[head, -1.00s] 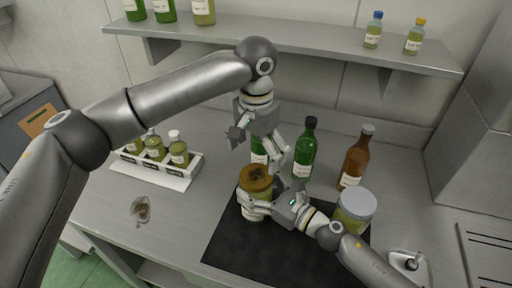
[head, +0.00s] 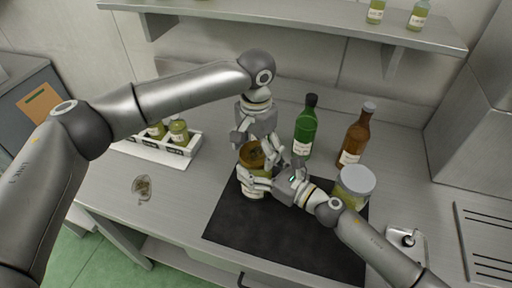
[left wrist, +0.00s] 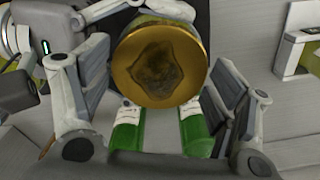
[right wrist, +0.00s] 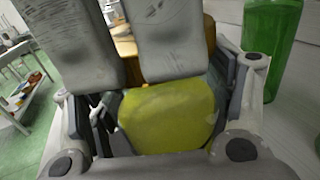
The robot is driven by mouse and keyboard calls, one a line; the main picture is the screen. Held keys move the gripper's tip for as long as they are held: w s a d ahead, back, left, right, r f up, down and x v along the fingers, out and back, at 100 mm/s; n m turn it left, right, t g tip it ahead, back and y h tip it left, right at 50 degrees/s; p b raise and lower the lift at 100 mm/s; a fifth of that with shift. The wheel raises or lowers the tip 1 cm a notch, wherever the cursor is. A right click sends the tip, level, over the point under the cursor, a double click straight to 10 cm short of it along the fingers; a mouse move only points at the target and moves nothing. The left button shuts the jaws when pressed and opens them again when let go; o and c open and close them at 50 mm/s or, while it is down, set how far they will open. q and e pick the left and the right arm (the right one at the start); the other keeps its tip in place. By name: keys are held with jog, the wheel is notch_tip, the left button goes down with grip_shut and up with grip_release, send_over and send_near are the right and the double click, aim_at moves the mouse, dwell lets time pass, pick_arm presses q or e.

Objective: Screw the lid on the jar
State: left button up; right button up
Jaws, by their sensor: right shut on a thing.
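The jar (right wrist: 170,118) has yellow-green contents and stands upright at the dark mat's back left edge. My right gripper (head: 262,184) is shut around its side. The gold lid (head: 251,156) with a dark patch sits on the jar's top; whether it is threaded cannot be told. It also shows face-on in the left wrist view (left wrist: 160,62). My left gripper (head: 258,143) points down from above, open, with its fingers on either side of the lid. The left fingers hide part of the lid in the right wrist view.
A green bottle (head: 305,130) and a brown bottle (head: 356,135) stand behind the dark mat (head: 290,240). A grey-lidded jar (head: 354,184) is near my right forearm. A white rack (head: 190,148) of small bottles and a small glass dish (head: 142,187) are at left.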

pick_arm(q)
jog(key=c, duration=0.6)
jog(key=o, duration=1.2)
jog(key=shift+r, duration=0.1)
notch_tip(320, 180, up, 12)
jog(key=shift+f, duration=0.1)
pick_arm(e)
jog(key=o, duration=2)
jog(key=shift+o, duration=0.2)
